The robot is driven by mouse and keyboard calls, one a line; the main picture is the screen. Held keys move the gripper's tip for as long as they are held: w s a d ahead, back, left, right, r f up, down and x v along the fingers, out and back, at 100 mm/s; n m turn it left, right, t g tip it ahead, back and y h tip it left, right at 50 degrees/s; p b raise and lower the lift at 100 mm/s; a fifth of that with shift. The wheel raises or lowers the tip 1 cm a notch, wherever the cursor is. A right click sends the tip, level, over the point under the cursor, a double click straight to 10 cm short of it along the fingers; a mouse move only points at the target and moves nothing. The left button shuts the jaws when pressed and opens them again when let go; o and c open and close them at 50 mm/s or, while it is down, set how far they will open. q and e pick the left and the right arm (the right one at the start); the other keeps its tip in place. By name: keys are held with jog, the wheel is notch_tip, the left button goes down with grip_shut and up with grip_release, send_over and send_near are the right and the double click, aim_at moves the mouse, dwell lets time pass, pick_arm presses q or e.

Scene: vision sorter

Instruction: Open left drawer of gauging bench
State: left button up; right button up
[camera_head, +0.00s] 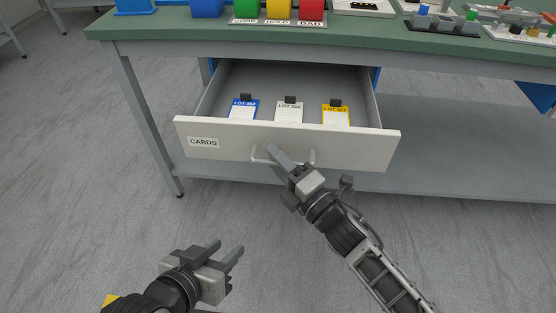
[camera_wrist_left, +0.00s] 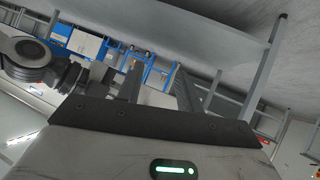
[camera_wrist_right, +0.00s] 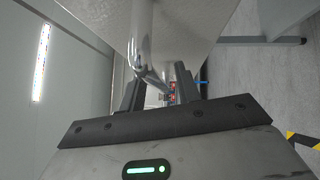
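The left drawer (camera_head: 250,142), with a "CARDS" label on its pale front, is pulled out from under the green-topped gauging bench (camera_head: 160,27). Its bar handle (camera_head: 312,156) is on the middle of the front. My right gripper (camera_head: 275,153) is at the handle. In the right wrist view the metal handle (camera_wrist_right: 143,35) runs between the fingers of that gripper (camera_wrist_right: 158,88), which stand apart with space beside the bar. My left gripper (camera_head: 223,252) is open and empty, low in front of the bench. Its parted fingers also show in the left wrist view (camera_wrist_left: 158,88).
Blue, white and yellow lot cards (camera_head: 243,108) (camera_head: 289,110) (camera_head: 336,114) lie in the drawer. Green, yellow and red bins (camera_head: 312,10) stand on the bench top. A lower shelf (camera_head: 440,165) spans the bench legs.

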pick_arm(q)
jog(key=shift+r, duration=0.2)
pick_arm(e)
jog(key=shift+s, duration=0.15)
pick_arm(q)
jog(key=shift+a+f+p, duration=0.2)
jog(key=shift+f+p, duration=0.25)
jog(key=shift+p, duration=0.15)
pick_arm(e)
jog(key=v, duration=1.5)
jog(key=shift+s+d, duration=0.2)
jog(key=shift+s, duration=0.05)
pick_arm(q)
jog(key=shift+r, duration=0.1)
